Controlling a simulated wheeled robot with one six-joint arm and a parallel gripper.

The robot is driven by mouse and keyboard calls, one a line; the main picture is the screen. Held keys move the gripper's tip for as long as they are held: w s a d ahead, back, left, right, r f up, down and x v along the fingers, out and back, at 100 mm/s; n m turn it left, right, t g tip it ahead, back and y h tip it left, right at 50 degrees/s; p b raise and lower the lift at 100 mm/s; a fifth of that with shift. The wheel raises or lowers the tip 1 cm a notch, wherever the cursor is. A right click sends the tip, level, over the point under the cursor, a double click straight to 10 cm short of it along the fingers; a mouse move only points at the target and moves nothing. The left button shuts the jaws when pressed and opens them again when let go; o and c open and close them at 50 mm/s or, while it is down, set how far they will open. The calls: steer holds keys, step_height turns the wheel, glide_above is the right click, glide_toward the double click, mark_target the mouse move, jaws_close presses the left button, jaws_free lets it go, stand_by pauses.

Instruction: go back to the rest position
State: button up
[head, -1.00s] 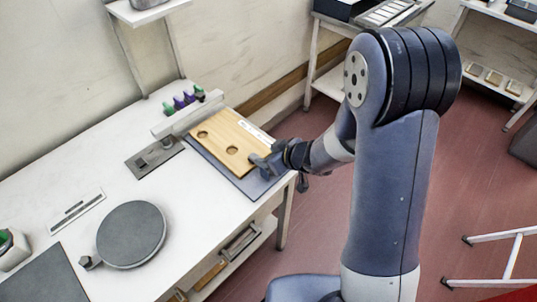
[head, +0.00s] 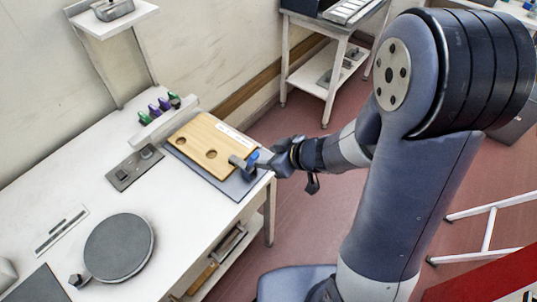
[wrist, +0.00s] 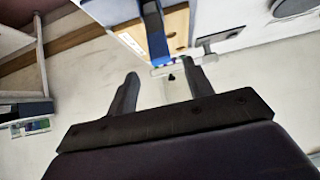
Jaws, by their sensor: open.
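My gripper (head: 282,160) is just off the right end of the wooden board in the head view. In the wrist view my gripper (wrist: 162,88) shows two dark fingers spread apart with nothing between them. A grey-and-blue piece (head: 252,156) shows at the board's right end, close in front of the fingers in the head view. The blue piece (wrist: 156,42) stands beyond the fingertips in the wrist view, apart from them. The wooden board (head: 195,136) has two visible round holes and lies on a dark mat (head: 228,187).
The white table (head: 60,180) holds a round dark disc (head: 119,247), a grey plate with a knob (head: 134,168), and a rack with green and purple items (head: 163,106).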

steer(key=b+x, duration=0.2)
steer(key=x, duration=0.8)
steer(key=shift+a+f, duration=0.15)
steer(key=shift+f, duration=0.05)
steer(key=shift+w+a+f, duration=0.15)
steer(key=shift+w, duration=0.05)
steer(key=shift+b, duration=0.35)
steer(key=shift+s, duration=0.2)
steer(key=shift+w, duration=0.1)
